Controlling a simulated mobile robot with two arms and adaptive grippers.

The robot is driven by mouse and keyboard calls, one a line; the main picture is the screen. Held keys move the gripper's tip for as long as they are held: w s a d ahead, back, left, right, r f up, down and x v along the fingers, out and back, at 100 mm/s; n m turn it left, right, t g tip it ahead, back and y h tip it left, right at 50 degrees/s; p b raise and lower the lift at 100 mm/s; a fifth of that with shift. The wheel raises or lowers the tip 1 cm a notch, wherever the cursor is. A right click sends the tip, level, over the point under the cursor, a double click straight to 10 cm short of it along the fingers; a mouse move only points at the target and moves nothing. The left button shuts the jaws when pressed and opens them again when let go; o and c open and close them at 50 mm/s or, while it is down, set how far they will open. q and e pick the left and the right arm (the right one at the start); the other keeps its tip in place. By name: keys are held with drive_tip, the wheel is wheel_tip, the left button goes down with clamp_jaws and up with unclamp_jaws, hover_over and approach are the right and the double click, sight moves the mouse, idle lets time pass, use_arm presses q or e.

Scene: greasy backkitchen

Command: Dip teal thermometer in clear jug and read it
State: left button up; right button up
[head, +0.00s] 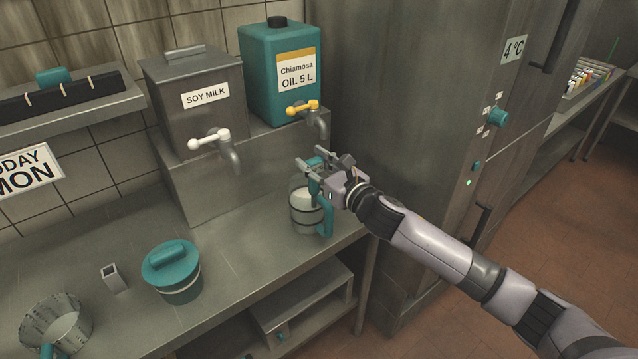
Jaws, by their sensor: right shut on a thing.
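The clear jug (303,216) stands upright near the counter's front edge, with pale liquid inside and a teal handle on its right side. My right gripper (314,164) is over the jug's rim, reaching in from the right. It is shut on a small teal piece that looks like the head of the teal thermometer (315,160). The gripper and jug handle hide the thermometer's lower part, so I cannot tell whether its tip is in the liquid. No reading is legible. My left gripper is not in view.
The soy milk dispenser (195,105) and teal oil container (281,75) stand on a raised shelf behind, their taps sticking out. A teal-lidded pot (172,272), a small square holder (114,278) and a metal bucket (56,325) stand left. A tall steel cabinet (400,120) is right.

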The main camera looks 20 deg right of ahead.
wheel_tip(320, 180, up, 11)
drive_tip(key=p, duration=1)
idle(0.9)
